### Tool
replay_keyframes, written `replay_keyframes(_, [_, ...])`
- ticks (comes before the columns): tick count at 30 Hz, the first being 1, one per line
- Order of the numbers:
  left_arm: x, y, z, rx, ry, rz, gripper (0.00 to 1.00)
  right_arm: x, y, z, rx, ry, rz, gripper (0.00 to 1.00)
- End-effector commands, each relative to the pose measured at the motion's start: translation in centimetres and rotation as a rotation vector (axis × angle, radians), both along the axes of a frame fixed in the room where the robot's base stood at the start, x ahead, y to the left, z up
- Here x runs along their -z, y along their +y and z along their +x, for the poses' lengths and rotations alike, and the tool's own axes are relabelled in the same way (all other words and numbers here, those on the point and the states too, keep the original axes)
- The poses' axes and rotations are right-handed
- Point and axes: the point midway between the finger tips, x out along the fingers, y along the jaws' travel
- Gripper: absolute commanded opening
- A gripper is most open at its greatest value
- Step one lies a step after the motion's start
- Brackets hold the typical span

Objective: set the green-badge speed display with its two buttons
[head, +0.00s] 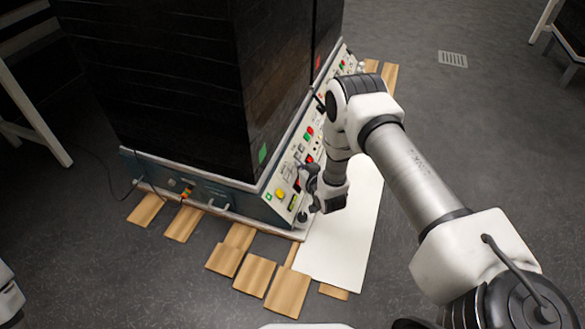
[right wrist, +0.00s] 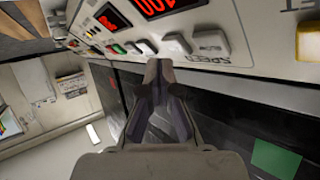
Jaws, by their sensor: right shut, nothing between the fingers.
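The green badge (head: 262,153) is on the dark cabinet just above the sloped control panel (head: 269,205). It also shows in the right wrist view (right wrist: 276,160). There, the red-lit display (right wrist: 156,7) is cut off by the top edge and its digits appear turned over. In the head view the right gripper (head: 308,207) is at the panel. My left gripper is out of view.
Another red display (right wrist: 112,19) and a yellow button (right wrist: 309,42) are on the same panel. A white sheet (head: 345,235) and several wooden boards (head: 288,291) lie on the floor. The grey floor at right is largely clear.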

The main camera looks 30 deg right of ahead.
Motion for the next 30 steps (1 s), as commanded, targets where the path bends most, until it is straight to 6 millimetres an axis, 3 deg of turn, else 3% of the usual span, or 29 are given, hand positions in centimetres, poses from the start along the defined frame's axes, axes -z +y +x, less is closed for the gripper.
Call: replay_keyframes(30, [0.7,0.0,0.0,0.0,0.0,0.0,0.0,0.89,0.65,0.74,0.0,0.0,0.0,0.0])
